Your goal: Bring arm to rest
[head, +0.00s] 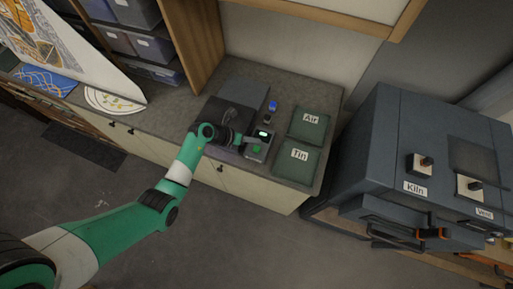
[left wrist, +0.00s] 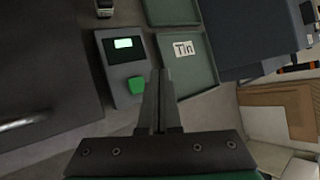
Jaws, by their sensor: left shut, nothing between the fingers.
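My left arm is green and white and reaches in from the left in the head view. My left gripper (head: 244,139) is shut and empty, just beside a small grey device (head: 256,152) with a lit screen and a green button (head: 257,149). In the left wrist view the closed fingers (left wrist: 157,100) point toward the gap between the device (left wrist: 108,50) and the green tray labelled Tin (left wrist: 203,72). I cannot tell whether the fingertips touch anything. My right gripper is not in view.
Green trays labelled Air (head: 309,126) and Tin (head: 296,163) lie on the counter (head: 240,65). A dark box (head: 243,94) and a blue-capped bottle (head: 271,108) stand near the device. A large kiln (head: 400,140) stands at right. Open floor lies in front.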

